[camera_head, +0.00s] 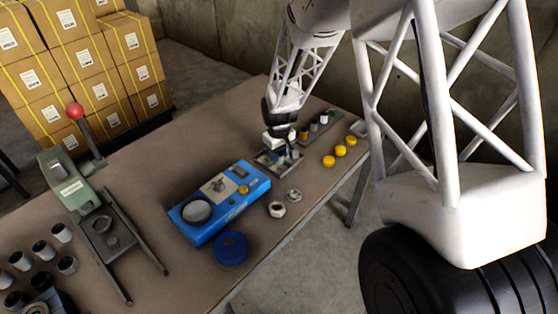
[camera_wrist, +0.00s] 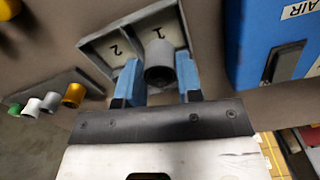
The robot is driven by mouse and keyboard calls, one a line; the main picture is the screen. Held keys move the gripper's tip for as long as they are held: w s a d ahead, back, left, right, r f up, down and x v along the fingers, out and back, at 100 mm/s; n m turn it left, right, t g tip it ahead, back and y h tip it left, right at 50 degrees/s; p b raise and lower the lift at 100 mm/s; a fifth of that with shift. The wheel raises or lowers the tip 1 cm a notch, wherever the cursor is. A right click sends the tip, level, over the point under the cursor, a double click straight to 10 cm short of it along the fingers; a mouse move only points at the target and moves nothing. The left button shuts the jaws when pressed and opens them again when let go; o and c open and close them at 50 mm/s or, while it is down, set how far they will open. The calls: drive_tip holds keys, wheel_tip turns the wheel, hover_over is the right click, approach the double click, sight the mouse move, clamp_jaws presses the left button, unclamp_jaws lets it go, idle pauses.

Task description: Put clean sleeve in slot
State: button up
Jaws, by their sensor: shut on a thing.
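A grey hollow sleeve (camera_wrist: 160,74) is between the blue fingertips of my gripper (camera_wrist: 157,68) in the wrist view, and the gripper is shut on it. The sleeve is at the compartment marked 1 of a grey two-compartment tray (camera_wrist: 97,44). I cannot tell whether it touches the tray floor. The compartment marked 2 looks empty in the wrist view. In the head view my gripper (camera_head: 281,144) points down over the tray (camera_head: 266,168), and the fingers and sleeve are small and partly hidden there.
A blue box (camera_head: 219,203) stands left of the tray. A rack (camera_head: 313,133) with several coloured cylinders and several yellow caps (camera_head: 340,151) are to its right. Nuts (camera_head: 277,210) and a blue disc (camera_head: 231,249) lie in front. A press (camera_head: 68,185) and dark cylinders (camera_head: 61,233) are far left.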

drive_tip(key=shift+w+f, duration=0.1)
drive_tip(key=shift+f, duration=1.65)
drive_tip(key=shift+f, duration=0.15)
drive_tip(key=o, duration=1)
drive_tip(key=shift+o, duration=0.2)
wheel_tip(320, 180, up, 12)
drive_tip(key=shift+f, duration=0.1)
drive_tip(key=shift+r, duration=0.25)
